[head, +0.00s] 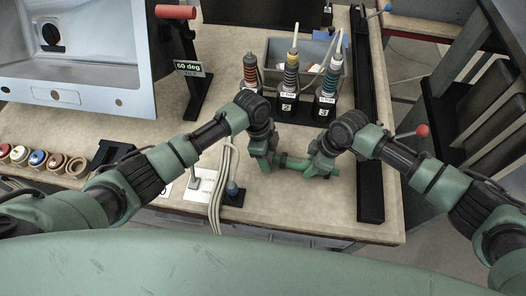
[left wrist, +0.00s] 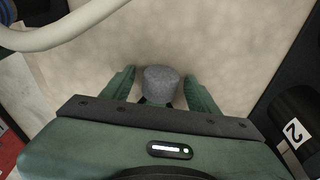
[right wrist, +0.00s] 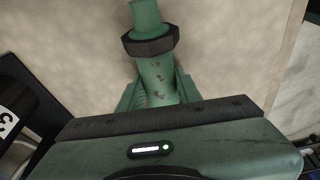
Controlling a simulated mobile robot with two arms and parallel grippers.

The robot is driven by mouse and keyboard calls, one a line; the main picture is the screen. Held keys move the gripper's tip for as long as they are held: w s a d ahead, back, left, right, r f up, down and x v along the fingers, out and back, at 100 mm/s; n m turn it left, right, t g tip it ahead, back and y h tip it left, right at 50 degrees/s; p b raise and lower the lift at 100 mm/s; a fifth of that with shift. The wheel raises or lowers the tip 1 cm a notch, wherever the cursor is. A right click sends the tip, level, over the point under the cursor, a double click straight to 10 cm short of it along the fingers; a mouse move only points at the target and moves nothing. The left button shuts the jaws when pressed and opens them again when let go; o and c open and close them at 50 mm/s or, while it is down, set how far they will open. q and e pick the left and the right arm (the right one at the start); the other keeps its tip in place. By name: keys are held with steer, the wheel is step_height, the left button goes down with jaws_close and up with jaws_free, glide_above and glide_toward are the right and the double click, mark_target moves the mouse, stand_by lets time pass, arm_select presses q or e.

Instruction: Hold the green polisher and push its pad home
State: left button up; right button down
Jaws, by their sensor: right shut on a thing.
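The green polisher (head: 293,162) lies level between my two grippers, above the worktop near its front edge. My right gripper (head: 315,170) is shut on its green body, which also shows in the right wrist view (right wrist: 155,78) with a dark collar (right wrist: 151,43). My left gripper (head: 268,164) is at the other end. In the left wrist view the grey pad (left wrist: 161,79) stands between the open left fingers, with a gap on each side. The joint between pad and polisher is mostly hidden, so I cannot tell how far the pad is in.
Grey cables (head: 222,185) and a small black block (head: 234,197) lie left of my left gripper. A black rail (head: 369,180) is at right.

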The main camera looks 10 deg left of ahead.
mark_target(271, 154)
arm_select(q)
steer(key=shift+d+v, duration=0.2)
steer(key=shift+v, duration=0.95)
steer(key=shift+d+v, duration=0.2)
steer(key=shift+v, duration=0.95)
steer(key=shift+d+v, duration=0.2)
steer(key=shift+v, duration=0.95)
steer(key=shift+r, duration=0.15)
arm_select(e)
steer(key=c, duration=0.9)
jaws_free()
steer(key=shift+r, duration=0.1)
steer(key=v, duration=1.1)
steer(key=shift+d+r, duration=0.15)
steer(key=shift+r, duration=0.2)
